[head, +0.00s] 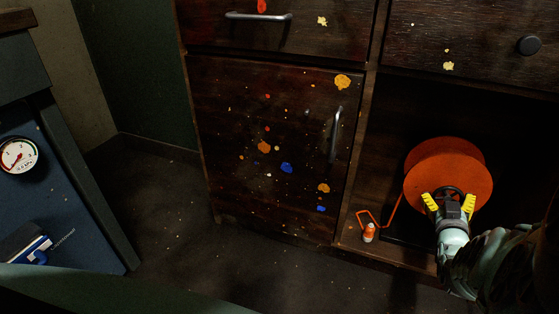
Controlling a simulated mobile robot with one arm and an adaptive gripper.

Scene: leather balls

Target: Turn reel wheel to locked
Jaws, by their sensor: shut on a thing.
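The reel is an orange round drum (447,168) in the open lower compartment at the right. A dark wheel (449,192) sits at the middle of its front face, mostly hidden by my gripper. My gripper (449,200) has yellow fingertips and is at the wheel, shut on it. The wheel's locked or unlocked marking cannot be seen.
A paint-spattered cabinet door (265,150) with a vertical handle (335,134) is left of the compartment. Drawers (480,42) are above. A gauge (18,155) and a blue item (35,249) are at far left. The floor (165,215) between is clear.

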